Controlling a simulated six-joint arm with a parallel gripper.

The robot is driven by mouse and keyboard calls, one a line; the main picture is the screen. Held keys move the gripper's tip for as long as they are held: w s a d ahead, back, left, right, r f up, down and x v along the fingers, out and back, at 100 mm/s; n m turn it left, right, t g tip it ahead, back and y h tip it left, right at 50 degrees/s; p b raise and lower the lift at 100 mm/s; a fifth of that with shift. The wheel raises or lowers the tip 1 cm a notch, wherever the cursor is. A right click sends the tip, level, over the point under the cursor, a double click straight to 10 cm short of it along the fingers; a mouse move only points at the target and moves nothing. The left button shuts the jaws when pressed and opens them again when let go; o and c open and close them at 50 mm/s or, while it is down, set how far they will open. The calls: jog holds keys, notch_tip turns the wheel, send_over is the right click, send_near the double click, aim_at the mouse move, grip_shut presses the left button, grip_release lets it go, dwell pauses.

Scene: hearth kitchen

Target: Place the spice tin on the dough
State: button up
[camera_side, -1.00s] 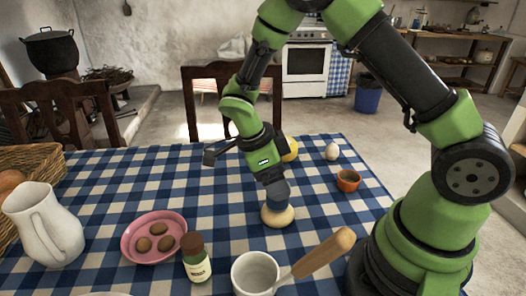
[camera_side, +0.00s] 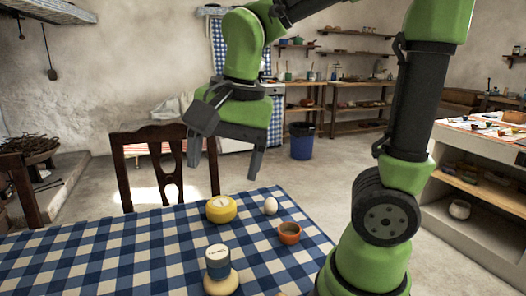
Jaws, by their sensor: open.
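The spice tin (camera_side: 217,263), a small blue-grey cylinder with a pale top, stands upright on the dough (camera_side: 222,286). The dough is a round beige lump on the checked cloth at the bottom of the view, partly hidden by the tin. My gripper (camera_side: 224,171) is open and empty, with its two fingers pointing down. It is well above the table and apart from the tin.
A yellow round thing with a pale top (camera_side: 221,209), a white egg (camera_side: 270,206) and a small orange bowl (camera_side: 289,233) stand on the checked tablecloth (camera_side: 150,245). A wooden chair (camera_side: 165,160) is behind the table. Cloth left of the tin is clear.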

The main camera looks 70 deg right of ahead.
jog(key=s+r+n+t+y, duration=0.1)
jog(key=s+n+t, duration=0.3)
jog(key=n, duration=0.5)
jog(key=shift+s+a+r+n+t, duration=0.35)
jog(key=shift+s+r, duration=0.35)
jog(key=shift+s, duration=0.65)
